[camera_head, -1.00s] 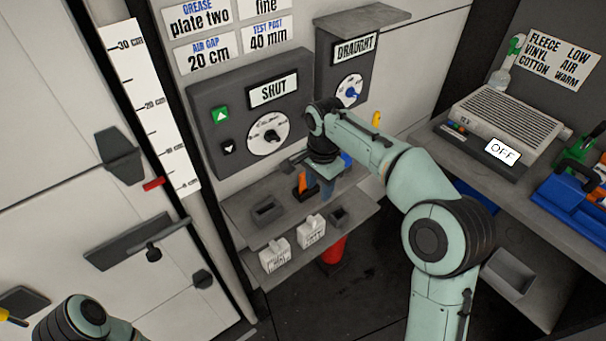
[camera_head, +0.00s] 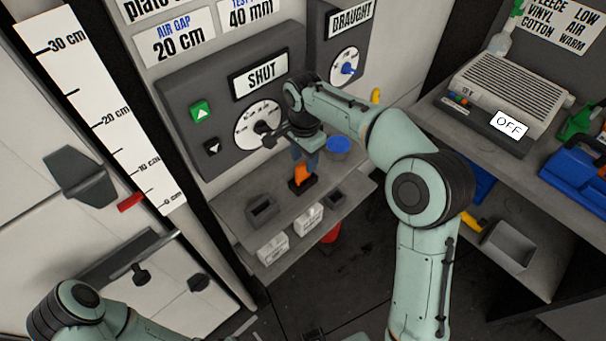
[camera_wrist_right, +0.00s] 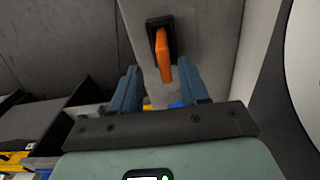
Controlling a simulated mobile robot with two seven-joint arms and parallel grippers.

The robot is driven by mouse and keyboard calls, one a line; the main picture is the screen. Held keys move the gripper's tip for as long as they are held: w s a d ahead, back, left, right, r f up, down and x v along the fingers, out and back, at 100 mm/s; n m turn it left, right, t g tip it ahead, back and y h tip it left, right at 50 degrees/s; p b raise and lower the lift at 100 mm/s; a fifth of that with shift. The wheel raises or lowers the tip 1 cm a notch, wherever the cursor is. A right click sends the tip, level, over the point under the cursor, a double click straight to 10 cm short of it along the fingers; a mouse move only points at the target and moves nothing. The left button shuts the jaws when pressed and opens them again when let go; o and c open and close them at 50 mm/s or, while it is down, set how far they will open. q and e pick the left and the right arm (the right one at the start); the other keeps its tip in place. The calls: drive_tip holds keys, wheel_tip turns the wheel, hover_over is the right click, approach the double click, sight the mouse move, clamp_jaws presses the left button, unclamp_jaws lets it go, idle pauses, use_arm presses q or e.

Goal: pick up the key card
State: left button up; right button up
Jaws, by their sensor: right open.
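An orange upright piece, which looks like the key card (camera_head: 302,173), stands in a small black holder on the grey shelf below the SHUT panel. In the right wrist view the orange card (camera_wrist_right: 164,58) shows ahead of my fingers with its black holder behind it. My right gripper (camera_head: 306,147) is just above the card, its blue fingers pointing down. In the right wrist view my right gripper (camera_wrist_right: 159,68) is open, and the card's near end appears between the two fingers without visible contact. My left gripper is out of view.
The grey shelf (camera_head: 232,210) also has two recesses, with white labelled blocks (camera_head: 308,220) at its front edge. The SHUT panel (camera_head: 215,105) with its dial is close behind the gripper. A blue cup (camera_head: 338,146) is to the right. A heater-like unit (camera_head: 515,90) reads OFF.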

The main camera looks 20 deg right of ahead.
sight(303, 163)
drive_tip(key=shift+w+f, duration=0.15)
drive_tip(key=shift+f, duration=1.25)
drive_tip(key=shift+w+f, duration=0.1)
drive_tip(key=shift+f, duration=1.25)
clamp_jaws()
